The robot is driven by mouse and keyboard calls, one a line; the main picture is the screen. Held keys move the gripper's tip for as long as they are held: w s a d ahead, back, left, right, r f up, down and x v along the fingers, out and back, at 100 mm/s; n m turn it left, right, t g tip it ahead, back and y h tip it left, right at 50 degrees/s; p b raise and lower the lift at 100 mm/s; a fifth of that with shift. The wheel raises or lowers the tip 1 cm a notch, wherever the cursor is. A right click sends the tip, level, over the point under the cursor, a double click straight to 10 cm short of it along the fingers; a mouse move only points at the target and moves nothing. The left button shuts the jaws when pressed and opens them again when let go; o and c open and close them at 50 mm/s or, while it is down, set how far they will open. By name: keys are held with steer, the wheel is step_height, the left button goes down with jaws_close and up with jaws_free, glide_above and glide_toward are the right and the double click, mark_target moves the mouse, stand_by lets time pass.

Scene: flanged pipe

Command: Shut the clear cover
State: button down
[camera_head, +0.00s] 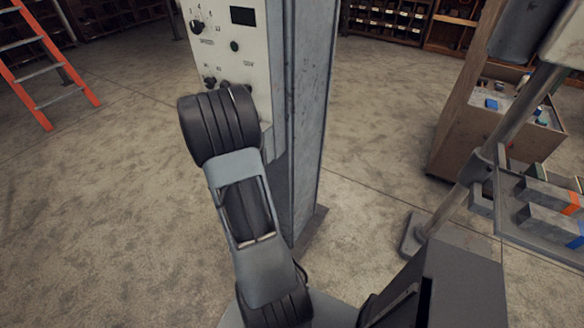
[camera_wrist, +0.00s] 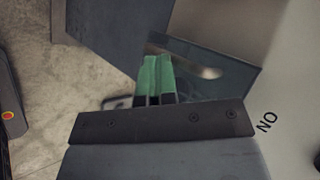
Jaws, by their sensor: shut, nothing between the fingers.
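The clear cover (camera_wrist: 222,73) shows in the wrist view as a tinted see-through pane with a dark edge, standing out from the pale control panel (camera_wrist: 290,85). My gripper (camera_wrist: 155,66) is shut and empty, its green fingers side by side. The fingertips overlap the left part of the pane in the picture; I cannot tell whether they touch it. In the head view the panel (camera_head: 233,62) carries knobs, a small dark display and a dark button. My arm blocks its lower part, and I cannot see the cover or my gripper there.
A grey steel post (camera_head: 308,105) stands right beside the panel. A wooden bin (camera_head: 508,118) with small parts and a rack of metal blocks (camera_head: 548,205) are at the right. An orange ladder (camera_head: 42,70) stands at the left.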

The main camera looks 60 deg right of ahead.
steer(key=shift+w+r, duration=0.1)
steer(key=shift+w, duration=0.05)
stand_by(0.4)
steer(key=shift+a, duration=0.1)
steer(key=a+f+p+v, duration=0.2)
steer(key=p+v, duration=0.1)
steer(key=v, duration=0.9)
steer(key=shift+s+a+r, duration=0.2)
steer(key=shift+s+r, duration=0.1)
steer(key=shift+s, duration=0.05)
